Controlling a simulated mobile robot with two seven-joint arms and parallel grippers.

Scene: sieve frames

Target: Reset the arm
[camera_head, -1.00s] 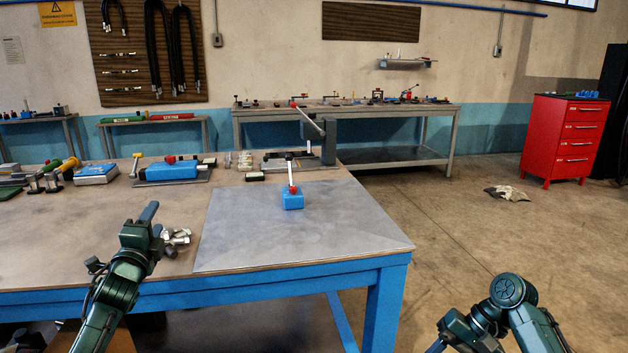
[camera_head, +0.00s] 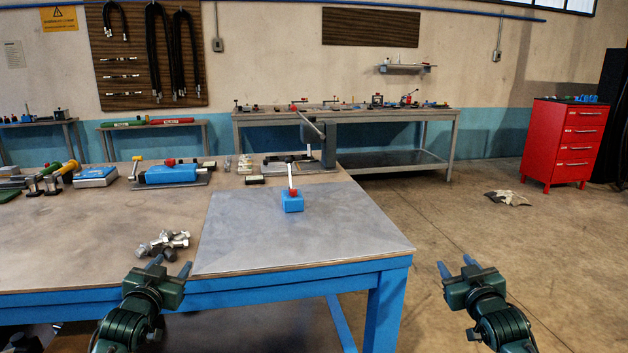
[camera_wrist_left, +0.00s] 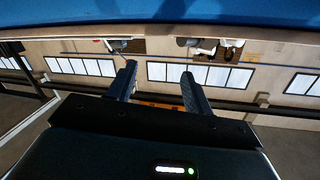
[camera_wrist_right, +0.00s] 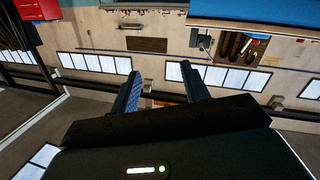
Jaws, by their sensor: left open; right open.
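My left gripper (camera_head: 169,268) is open and empty in front of the near edge of the workbench, just left of the grey sheet. Its two fingers stand apart in the left wrist view (camera_wrist_left: 157,82), with nothing between them. My right gripper (camera_head: 456,270) is open and empty over the bare floor to the right of the workbench. Its fingers also stand apart in the right wrist view (camera_wrist_right: 163,90).
The workbench (camera_head: 80,240) has a blue frame and a grey sheet (camera_head: 330,232) bearing a blue block (camera_head: 292,203) with a red-based lever. Metal fittings (camera_head: 162,243) lie beyond my left gripper. A red drawer cabinet (camera_head: 565,140) stands far right. The floor at right is mostly clear.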

